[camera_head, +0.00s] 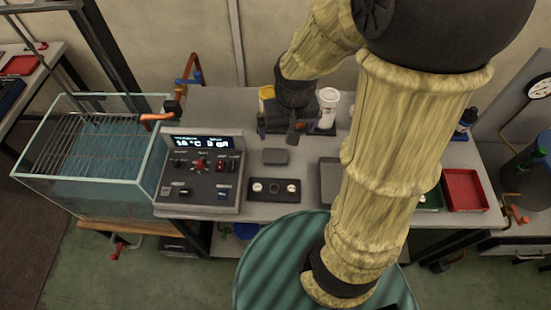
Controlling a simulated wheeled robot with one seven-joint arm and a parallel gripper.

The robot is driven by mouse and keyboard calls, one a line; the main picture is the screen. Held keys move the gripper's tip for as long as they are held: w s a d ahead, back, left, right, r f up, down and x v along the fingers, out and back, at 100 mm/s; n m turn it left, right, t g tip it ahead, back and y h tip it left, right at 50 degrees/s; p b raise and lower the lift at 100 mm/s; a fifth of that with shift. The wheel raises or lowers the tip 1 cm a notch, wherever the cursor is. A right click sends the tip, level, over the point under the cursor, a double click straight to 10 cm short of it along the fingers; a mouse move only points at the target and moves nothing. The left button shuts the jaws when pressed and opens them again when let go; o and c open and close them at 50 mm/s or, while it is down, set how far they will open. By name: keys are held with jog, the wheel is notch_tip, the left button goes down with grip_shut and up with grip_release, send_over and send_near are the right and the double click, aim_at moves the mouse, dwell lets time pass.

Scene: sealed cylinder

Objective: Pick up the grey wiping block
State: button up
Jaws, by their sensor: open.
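The grey wiping block (275,156) appears to be the small, flat, rounded dark-grey block lying on the light-grey worktop (225,122). It lies to the right of the control box and behind a black plate with two round white spots. My gripper (279,130) hangs from my arm's dark wrist, with its dark fingers pointing down just behind the block in the picture. The gripper is open, and no object shows between its fingers. The fingers are small and dark here, so their exact height above the worktop is hard to tell.
A control box (200,172) with a lit display stands left, beside a glass water tank (95,140). The black plate (274,190) is in front of the block. A white cup (328,106) stands behind right. A red tray (464,190) is far right. My arm hides the worktop's middle right.

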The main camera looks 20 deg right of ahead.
jog(key=w+f+m+g+b, duration=0.2)
jog(key=w+f+b, duration=0.4)
jog(key=w+f, duration=0.3)
jog(key=w+m, duration=0.1)
jog(key=w, duration=0.1)
jog(key=shift+w+f, duration=0.3)
jog(key=shift+f, duration=0.1)
jog(key=p, duration=0.1)
send_over(275, 153)
notch_tip(275, 153, down, 12)
jog(key=shift+f, duration=0.1)
